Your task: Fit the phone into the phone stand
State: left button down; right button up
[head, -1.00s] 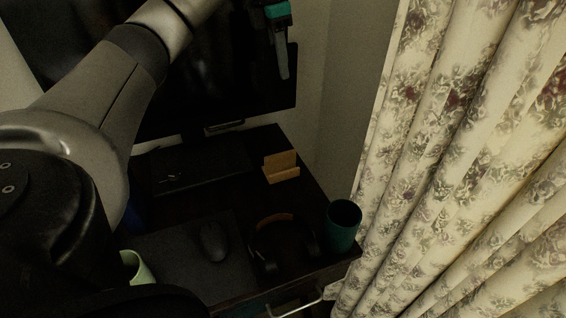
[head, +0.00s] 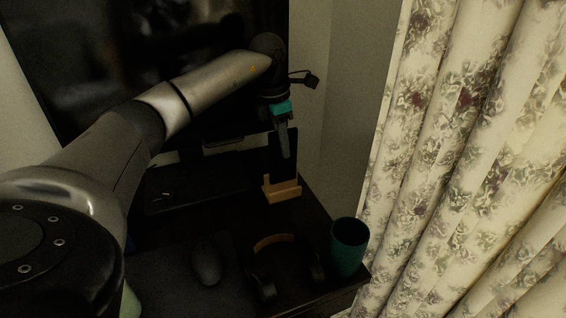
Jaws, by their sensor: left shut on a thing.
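The phone (head: 277,163) is a dark, thin slab held upright in my left gripper (head: 285,153). The gripper is shut on it near its upper part, and one grey finger lies across its near face. The phone stand (head: 283,192) is a small light wooden block with a low front lip, on the dark desk. The phone's lower end is at the stand, just behind the front lip in the head view. I cannot tell whether it rests in the slot or hovers. My right gripper is not in view.
A dark monitor (head: 150,60) stands behind, left of the stand. Headphones (head: 275,242), a mouse (head: 207,262) and a teal cup (head: 348,247) are nearer on the desk (head: 310,215). A floral curtain (head: 470,160) hangs at the right.

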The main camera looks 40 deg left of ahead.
aim_at(283, 181)
pick_arm(q)
jog(key=shift+f+b, duration=0.55)
jog(key=shift+f, duration=1.45)
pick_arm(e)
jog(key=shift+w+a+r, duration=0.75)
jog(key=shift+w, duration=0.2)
pick_arm(q)
jog(key=shift+f, duration=0.15)
jog(key=c, duration=0.9)
grip_release()
jog(key=shift+o, duration=0.2)
jog(key=shift+r, duration=0.35)
jog(key=r+p, duration=0.1)
jog(key=r, duration=0.2)
jog(key=s+r+p, duration=0.1)
jog(key=r, duration=0.2)
jog(key=r+p, duration=0.1)
jog(key=r, duration=0.3)
jog(key=shift+s+a+p, duration=0.15)
jog(key=shift+a+p, duration=0.2)
jog(key=shift+s+r, duration=0.15)
jog(key=shift+r, duration=0.6)
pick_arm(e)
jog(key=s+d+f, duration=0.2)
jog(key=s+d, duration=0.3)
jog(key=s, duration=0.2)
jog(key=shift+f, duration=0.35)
